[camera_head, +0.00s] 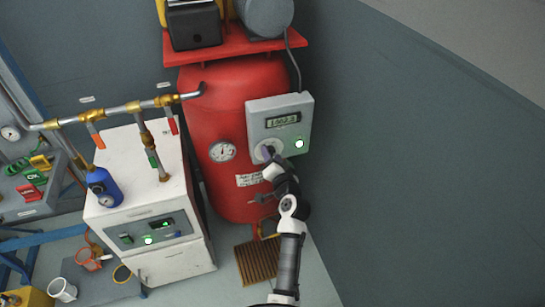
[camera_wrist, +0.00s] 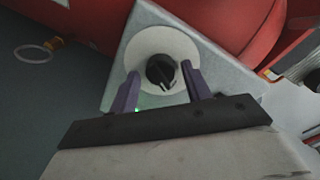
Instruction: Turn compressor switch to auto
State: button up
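The compressor control box (camera_head: 305,108) is grey, with a small display and a lit green button, on the front of the red compressor tank (camera_head: 222,90). Its switch is a black knob (camera_wrist: 160,70) on a pale round plate (camera_wrist: 143,47); in the wrist view its white pointer mark faces down, slightly right. In the head view my gripper (camera_head: 268,155) is at the switch and hides much of it. In the wrist view my gripper (camera_wrist: 161,78) has its two purple fingers apart, one on each side of the knob, with gaps visible. The switch's position labels are not readable.
A white cabinet (camera_head: 140,170) with pipes and valves stands left of the tank. A round gauge (camera_head: 222,151) sits on the tank left of the box. The dark wall (camera_head: 400,150) on the right is bare.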

jog(key=shift+o, duration=0.4)
jog(key=f+b+v, duration=0.1)
jog(key=b+v, duration=0.2)
jog(key=v, duration=1)
jog(key=shift+s+r+b, duration=0.35)
jog(key=shift+r+b, duration=0.05)
jog(key=shift+r, duration=0.15)
